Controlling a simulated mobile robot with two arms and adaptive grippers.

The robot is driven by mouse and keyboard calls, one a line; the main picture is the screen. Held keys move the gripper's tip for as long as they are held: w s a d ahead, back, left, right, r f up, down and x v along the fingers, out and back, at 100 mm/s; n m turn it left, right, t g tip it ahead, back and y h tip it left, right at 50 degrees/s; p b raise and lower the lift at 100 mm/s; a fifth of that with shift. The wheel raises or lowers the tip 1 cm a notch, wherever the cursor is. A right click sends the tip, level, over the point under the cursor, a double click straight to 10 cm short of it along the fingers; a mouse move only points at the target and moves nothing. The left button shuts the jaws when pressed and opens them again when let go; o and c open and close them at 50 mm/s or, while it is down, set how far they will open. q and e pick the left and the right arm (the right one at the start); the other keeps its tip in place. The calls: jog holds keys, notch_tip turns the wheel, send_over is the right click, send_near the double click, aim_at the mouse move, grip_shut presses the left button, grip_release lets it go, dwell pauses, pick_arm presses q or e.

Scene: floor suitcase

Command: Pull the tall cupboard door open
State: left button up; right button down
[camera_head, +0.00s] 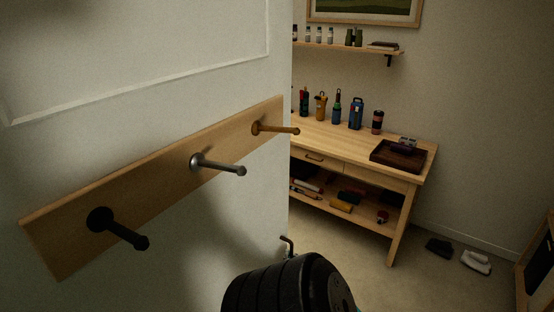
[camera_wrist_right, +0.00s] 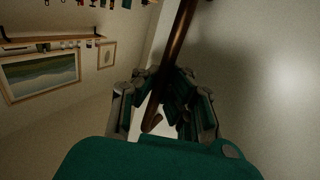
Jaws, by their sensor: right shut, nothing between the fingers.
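A tall pale door (camera_head: 150,60) with a raised panel edge fills the left of the head view; it seems to be the cupboard door. In the right wrist view a long brown bar (camera_wrist_right: 180,40), seemingly the handle, runs down from the top toward my right gripper (camera_wrist_right: 165,98). The gripper's fingers are shut with nothing held; the bar passes by them, and I cannot tell whether they touch. My left gripper is out of view.
A wooden board (camera_head: 68,240) with three pegs juts from the pale panel. A workbench (camera_head: 345,143) with bottles, a dark tray (camera_head: 398,155) and a lower shelf stands behind. Shoes (camera_head: 475,262) lie on the floor at right. Open floor lies between bench and door.

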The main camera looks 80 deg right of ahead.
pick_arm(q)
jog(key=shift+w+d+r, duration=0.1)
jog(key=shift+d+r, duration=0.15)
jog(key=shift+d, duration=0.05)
pick_arm(e)
jog(key=shift+s+a+m+g+h, duration=0.2)
jog(key=shift+s+a, duration=0.15)
jog(key=shift+s, duration=0.2)
jog(key=shift+s+a+m+g+h, duration=0.1)
jog(key=shift+s+a+g, duration=0.15)
jog(key=shift+s, duration=0.3)
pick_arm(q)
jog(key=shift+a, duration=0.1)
pick_arm(e)
jog(key=c, duration=1.4)
grip_release()
jog(key=shift+a, duration=0.1)
jog(key=shift+c, duration=0.2)
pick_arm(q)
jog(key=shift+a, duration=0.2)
pick_arm(e)
jog(key=shift+o, duration=0.3)
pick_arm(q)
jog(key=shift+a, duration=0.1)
pick_arm(e)
jog(key=v, duration=0.7)
jog(key=shift+s+a, duration=0.15)
jog(key=shift+a, duration=0.05)
